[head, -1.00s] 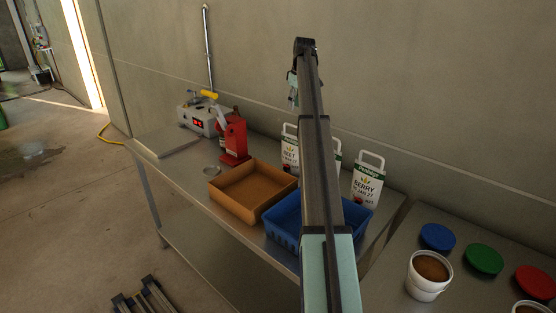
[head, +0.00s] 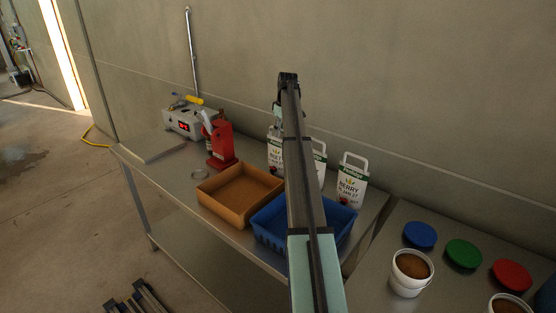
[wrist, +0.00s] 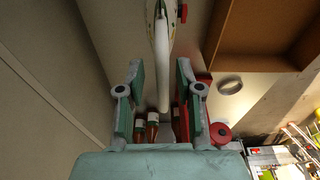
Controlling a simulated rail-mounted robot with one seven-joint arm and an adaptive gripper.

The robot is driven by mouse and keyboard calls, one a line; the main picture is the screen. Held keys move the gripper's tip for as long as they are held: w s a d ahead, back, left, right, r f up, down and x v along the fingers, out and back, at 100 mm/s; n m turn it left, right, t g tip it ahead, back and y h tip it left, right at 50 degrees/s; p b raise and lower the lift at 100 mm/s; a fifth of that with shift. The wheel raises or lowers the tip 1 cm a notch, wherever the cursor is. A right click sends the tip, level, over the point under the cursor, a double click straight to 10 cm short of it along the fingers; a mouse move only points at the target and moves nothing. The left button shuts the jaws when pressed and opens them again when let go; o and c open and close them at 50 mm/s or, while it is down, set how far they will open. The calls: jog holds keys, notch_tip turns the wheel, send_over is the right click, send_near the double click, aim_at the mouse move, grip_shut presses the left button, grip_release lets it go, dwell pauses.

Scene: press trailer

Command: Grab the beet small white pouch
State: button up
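The beet pouch (head: 275,155) is white with a green top band and a handle, and stands at the back of the steel table, left of my arm. Its label is only partly readable. In the wrist view a white pouch (wrist: 158,22) shows nearly edge-on, its handle reaching down between my fingers. My gripper (wrist: 160,85) is open, with one finger on each side of the handle and gaps to both. In the head view my gripper (head: 278,112) is just above the beet pouch, largely hidden by my arm.
A berry pouch (head: 352,183) stands to the right, and another pouch (head: 320,165) is partly behind my arm. A brown tray (head: 240,213) and a blue crate (head: 268,235) lie in front. A red press (head: 220,148) is on the left. The wall is close behind.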

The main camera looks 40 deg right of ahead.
aim_at(278, 139)
jog(key=shift+w+a+f+p, duration=0.15)
jog(key=shift+f+p, duration=0.5)
jog(key=shift+f, duration=0.65)
jog(key=shift+w+a+f+p, duration=0.1)
jog(key=shift+w+f+p, duration=0.15)
jog(key=shift+f+p, duration=0.75)
jog(key=shift+f+b, duration=0.25)
jog(key=shift+b, duration=0.1)
grip_shut()
